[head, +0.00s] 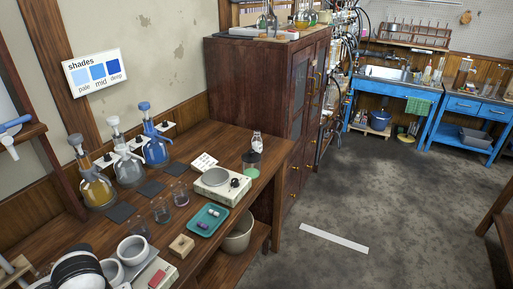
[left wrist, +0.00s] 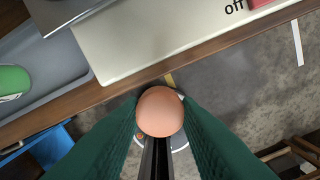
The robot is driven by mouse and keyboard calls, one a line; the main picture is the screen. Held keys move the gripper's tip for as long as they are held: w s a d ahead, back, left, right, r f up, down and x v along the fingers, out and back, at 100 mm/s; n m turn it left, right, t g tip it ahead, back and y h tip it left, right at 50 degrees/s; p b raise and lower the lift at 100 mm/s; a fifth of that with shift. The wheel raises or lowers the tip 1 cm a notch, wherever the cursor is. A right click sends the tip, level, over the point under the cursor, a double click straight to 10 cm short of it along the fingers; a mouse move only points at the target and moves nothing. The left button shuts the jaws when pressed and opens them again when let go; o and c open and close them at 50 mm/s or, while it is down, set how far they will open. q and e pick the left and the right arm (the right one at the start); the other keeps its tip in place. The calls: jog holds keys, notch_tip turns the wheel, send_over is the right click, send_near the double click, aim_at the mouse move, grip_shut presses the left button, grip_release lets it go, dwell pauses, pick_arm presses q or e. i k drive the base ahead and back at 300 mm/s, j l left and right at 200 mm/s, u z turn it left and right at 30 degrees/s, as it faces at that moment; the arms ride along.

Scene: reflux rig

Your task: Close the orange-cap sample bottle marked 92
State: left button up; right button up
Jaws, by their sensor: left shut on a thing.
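In the left wrist view my left gripper (left wrist: 160,108) has its green fingers closed on a round, smooth, pale-orange thing (left wrist: 160,112). A dark narrow part shows below it between the fingers. Whether this is the bottle's orange cap I cannot tell; no number shows on it. It is held beyond the edge of a bench, with the floor below. I cannot make out a sample bottle marked 92 in either view. The head view does not clearly show my left gripper. My right gripper is in neither view.
The wooden bench (head: 150,165) holds dispenser bottles, beakers, a pale hotplate (head: 220,187) and a teal tray (head: 208,221). A wooden cabinet (head: 245,85) stands behind. The left wrist view shows a white panel reading "off" (left wrist: 150,40) and a green cylinder (left wrist: 12,82). Floor at right is mostly clear.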

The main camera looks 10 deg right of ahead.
aim_at(258, 140)
jog(key=i+l, duration=0.25)
jog(key=i+l+u, duration=0.1)
jog(key=l, duration=0.3)
jog(key=i+l+u, duration=0.1)
jog(key=i+l, duration=0.45)
jog(key=l, duration=0.2)
jog(key=i+l+u, duration=0.1)
jog(key=l, duration=0.25)
jog(key=i+l, duration=0.3)
jog(key=i+l+u, duration=0.1)
jog(key=l, duration=0.4)
jog(key=i, duration=0.05)
